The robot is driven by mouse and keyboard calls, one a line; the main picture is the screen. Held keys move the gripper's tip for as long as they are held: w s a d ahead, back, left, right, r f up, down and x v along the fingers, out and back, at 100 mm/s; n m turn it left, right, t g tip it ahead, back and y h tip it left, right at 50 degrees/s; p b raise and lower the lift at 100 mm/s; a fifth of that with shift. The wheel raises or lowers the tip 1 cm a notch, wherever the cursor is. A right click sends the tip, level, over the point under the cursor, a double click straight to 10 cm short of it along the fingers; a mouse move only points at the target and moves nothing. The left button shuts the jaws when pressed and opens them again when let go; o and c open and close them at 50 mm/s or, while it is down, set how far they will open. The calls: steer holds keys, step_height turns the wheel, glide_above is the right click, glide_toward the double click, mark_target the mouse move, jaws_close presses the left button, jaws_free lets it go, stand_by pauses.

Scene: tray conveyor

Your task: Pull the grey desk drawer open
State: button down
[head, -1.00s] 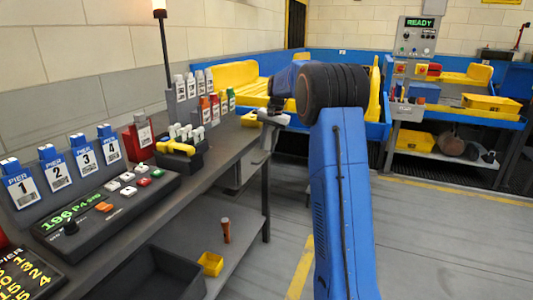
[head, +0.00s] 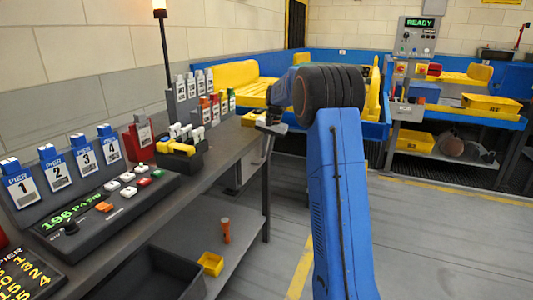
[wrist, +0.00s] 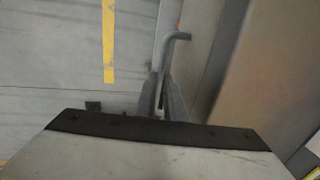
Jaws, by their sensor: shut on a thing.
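The grey drawer (head: 251,162) is under the right end of the dark desk top in the head view, partly hidden by the desk edge and my gripper. In the wrist view a bent grey bar handle (wrist: 176,37) stands beside a grey panel (wrist: 212,45). My gripper (wrist: 161,91) has its two fingers closed about the lower part of this handle. In the head view my gripper (head: 270,127) is at the desk's right end, small and dark. How far the drawer stands out is hard to tell.
The desk (head: 205,172) carries pier labels, a button panel and scanners. A dark bin (head: 160,275), a yellow box (head: 210,264) and an orange cylinder (head: 226,230) are on its lower shelf. The floor (head: 420,235) to the right is clear. Blue conveyor units stand behind.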

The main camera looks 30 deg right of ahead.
steer(key=shift+s+d, duration=0.1)
steer(key=s+d, duration=1.6)
steer(key=s, duration=0.4)
steer(key=shift+s, duration=0.25)
steer(key=c, duration=1.8)
jaws_free()
steer(key=shift+c, duration=0.2)
steer(key=shift+r, duration=0.1)
step_height(320, 180, up, 17)
steer(key=s+d, duration=0.2)
steer(key=shift+s, duration=0.25)
